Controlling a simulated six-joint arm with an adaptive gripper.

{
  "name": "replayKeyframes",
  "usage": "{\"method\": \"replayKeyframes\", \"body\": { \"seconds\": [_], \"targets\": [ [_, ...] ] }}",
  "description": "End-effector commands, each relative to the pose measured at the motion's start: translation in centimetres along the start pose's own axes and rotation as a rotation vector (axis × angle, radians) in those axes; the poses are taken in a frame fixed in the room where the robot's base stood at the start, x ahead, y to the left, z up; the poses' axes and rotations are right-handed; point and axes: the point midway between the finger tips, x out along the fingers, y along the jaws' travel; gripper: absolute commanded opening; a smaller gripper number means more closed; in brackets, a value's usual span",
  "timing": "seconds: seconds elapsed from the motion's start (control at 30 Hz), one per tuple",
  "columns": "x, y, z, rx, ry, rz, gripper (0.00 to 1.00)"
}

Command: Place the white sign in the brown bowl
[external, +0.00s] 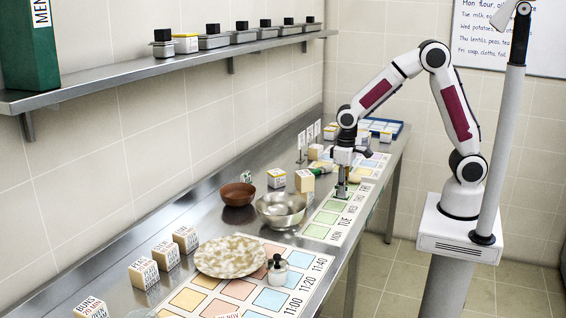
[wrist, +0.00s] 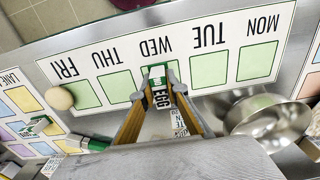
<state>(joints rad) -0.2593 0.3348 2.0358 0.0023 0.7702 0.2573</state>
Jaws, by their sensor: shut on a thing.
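The brown bowl (external: 238,194) stands on the steel counter, left of the metal bowl, and looks empty. Several small upright white signs stand near the wall, one of them a white sign (external: 301,141); I cannot tell which is the task's. My gripper (external: 342,192) is low over the day chart, right of the metal bowl. In the wrist view my gripper (wrist: 157,82) is shut on a small white block with green and lettering reading EGG (wrist: 158,80), over the WED column. The block is not clear in the external view. The brown bowl is not seen in the wrist view.
The metal bowl (external: 281,209) stands between my gripper and the brown bowl. A speckled plate (external: 231,256) and labelled blocks (external: 187,239) are nearer the camera. A round beige thing (wrist: 59,98) lies by FRI. A shelf (external: 130,68) runs along the wall above.

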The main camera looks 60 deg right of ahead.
Motion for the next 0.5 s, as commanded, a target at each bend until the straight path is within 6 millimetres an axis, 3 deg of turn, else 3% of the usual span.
{"method": "replayKeyframes", "body": {
  "seconds": [0.27, 0.5],
  "targets": [
    [0.3, 0.0, 0.0, 0.0, -0.001, 0.0, 0.0],
    [2.7, 0.0, 0.1, 0.0, -0.003, 0.001, 0.0]
  ]
}}
